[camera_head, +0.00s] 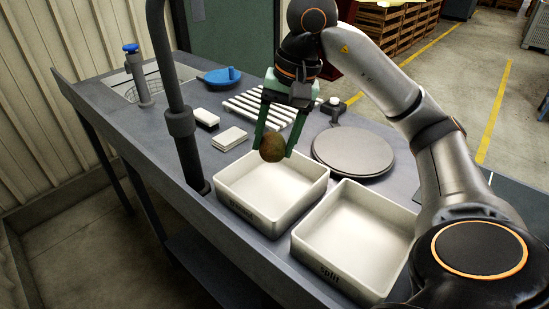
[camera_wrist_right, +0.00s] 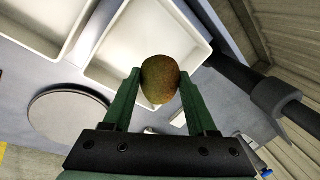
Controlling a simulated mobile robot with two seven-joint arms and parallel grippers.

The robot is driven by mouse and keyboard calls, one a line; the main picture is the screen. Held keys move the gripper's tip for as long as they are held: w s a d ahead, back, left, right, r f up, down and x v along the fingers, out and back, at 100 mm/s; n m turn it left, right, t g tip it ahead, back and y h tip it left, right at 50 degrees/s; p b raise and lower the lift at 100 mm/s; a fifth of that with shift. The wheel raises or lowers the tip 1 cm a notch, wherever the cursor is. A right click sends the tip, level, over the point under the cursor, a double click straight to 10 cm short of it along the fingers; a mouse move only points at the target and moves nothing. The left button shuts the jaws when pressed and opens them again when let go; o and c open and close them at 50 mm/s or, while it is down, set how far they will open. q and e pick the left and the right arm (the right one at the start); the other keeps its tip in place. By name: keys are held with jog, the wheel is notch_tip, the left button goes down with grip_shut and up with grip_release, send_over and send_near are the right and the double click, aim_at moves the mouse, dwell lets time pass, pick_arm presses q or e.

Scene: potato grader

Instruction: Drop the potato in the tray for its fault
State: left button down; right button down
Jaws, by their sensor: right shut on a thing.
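My right gripper (camera_head: 273,148) is shut on a brown potato with a greenish patch (camera_head: 272,147). It holds the potato above the back edge of the left white tray (camera_head: 224,203), whose label is too blurred to read. In the right wrist view the potato (camera_wrist_right: 160,80) sits between the green fingers, with a white tray (camera_wrist_right: 99,74) beyond it. A second white tray (camera_head: 303,241), labelled "split", stands to the right. Both trays look empty. My left gripper does not show in the head view.
A round grey plate (camera_head: 353,151) lies behind the trays. A white slatted rack (camera_head: 240,106), a blue pan-like thing (camera_head: 222,77), two small blocks (camera_head: 229,138) and a sink with a tap (camera_head: 141,83) are farther back. A dark upright post (camera_head: 184,140) stands left of the trays.

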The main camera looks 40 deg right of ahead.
aim_at(274, 159)
jog(key=x, duration=0.2)
jog(key=b+x, duration=0.1)
jog(key=x, duration=0.1)
jog(key=shift+s+d+f, duration=0.1)
jog(key=shift+s+d, duration=0.25)
jog(key=shift+f, duration=0.2)
jog(key=shift+f+b, duration=0.65)
jog(key=shift+c, duration=1)
grip_release()
jog(key=shift+r, duration=0.1)
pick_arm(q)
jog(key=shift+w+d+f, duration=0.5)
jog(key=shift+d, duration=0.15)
